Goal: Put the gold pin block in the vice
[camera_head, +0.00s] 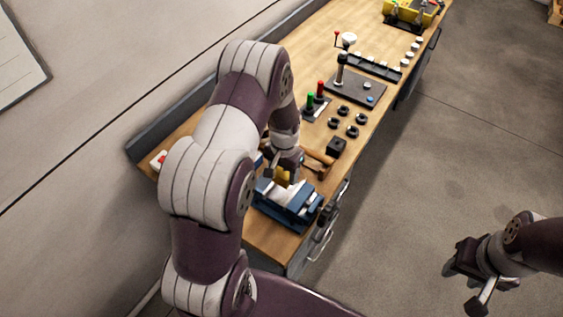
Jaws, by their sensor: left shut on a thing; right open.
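The gold pin block (283,176) shows as a small yellow patch just above the far side of the blue vice (289,205). My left gripper (276,172) is shut on it and points down over the vice. The fingers and my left arm hide part of the block, so I cannot tell whether it touches the vice jaws. The vice stands at the near end of the wooden bench. My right gripper (465,281) is open and empty, over the floor at the lower right, away from the bench.
A hammer (318,160) and a black block (336,147) lie just beyond the vice. Several black rings (343,111), red and green handled tools (315,97) and a dark base plate (357,90) stand further along the bench (309,62).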

